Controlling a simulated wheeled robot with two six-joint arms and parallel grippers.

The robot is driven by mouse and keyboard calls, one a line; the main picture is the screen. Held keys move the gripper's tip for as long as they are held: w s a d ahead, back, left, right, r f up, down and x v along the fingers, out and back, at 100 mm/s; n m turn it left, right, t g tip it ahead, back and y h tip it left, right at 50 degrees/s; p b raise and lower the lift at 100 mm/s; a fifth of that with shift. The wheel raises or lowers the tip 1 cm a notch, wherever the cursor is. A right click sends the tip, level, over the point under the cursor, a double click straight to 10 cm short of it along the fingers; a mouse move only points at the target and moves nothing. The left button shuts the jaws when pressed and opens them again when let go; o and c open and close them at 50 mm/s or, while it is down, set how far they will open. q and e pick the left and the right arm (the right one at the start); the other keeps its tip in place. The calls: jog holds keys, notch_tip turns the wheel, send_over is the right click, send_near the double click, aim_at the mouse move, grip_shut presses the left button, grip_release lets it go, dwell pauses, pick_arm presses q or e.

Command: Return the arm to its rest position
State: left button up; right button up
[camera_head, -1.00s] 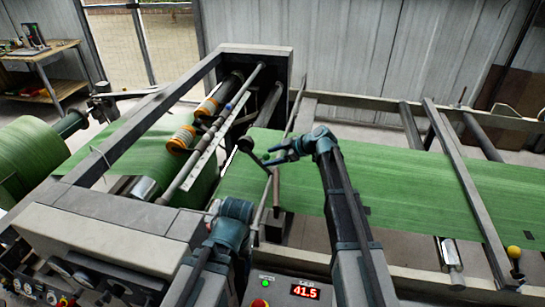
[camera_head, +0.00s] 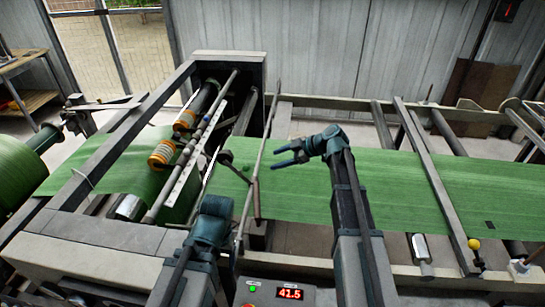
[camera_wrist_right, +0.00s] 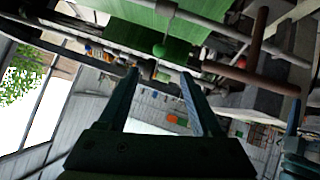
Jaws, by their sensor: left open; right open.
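My right gripper (camera_head: 275,156) is open and empty in the head view, pointing left above the green web (camera_head: 310,200). A dark-green round knob (camera_head: 227,157) on the machine lies left of its fingertips, clear of them. In the right wrist view the two fingers of the right gripper (camera_wrist_right: 158,80) stand apart with nothing between them, and a green knob (camera_wrist_right: 159,50) shows beyond them. My left gripper (camera_head: 214,206) is low at the centre left, in front of the roller frame. Its fingers are mostly hidden behind its wrist, and no object shows in it.
A metal bar (camera_head: 262,150) rises beside the right gripper. Orange-ended rollers (camera_head: 165,154) and the dark end frame (camera_head: 228,68) are at left. A red display (camera_head: 290,293) reads 41.5 in front. A yellow ball knob (camera_head: 474,244) is at right. Space above the web is fairly open.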

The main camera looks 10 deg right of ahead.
jog(key=shift+s, duration=0.1)
dwell(0.4)
jog(key=s+f+m+g+h, duration=0.4)
jog(key=s+m, duration=0.4)
jog(key=s, duration=0.4)
jog(key=s+f+m+g+h, duration=0.1)
jog(key=s+f+m+h, duration=0.55)
jog(key=s, duration=0.65)
jog(key=s+a+f+n+b, duration=0.1)
jog(key=s+a+f+b, duration=0.1)
jog(key=a, duration=0.3)
jog(key=s+a+f+n+g+b, duration=0.1)
jog(key=s+a+f+b, duration=0.1)
jog(key=s+a+b, duration=0.1)
jog(key=a+b, duration=0.1)
jog(key=a, duration=0.1)
jog(key=shift+a+n, duration=0.35)
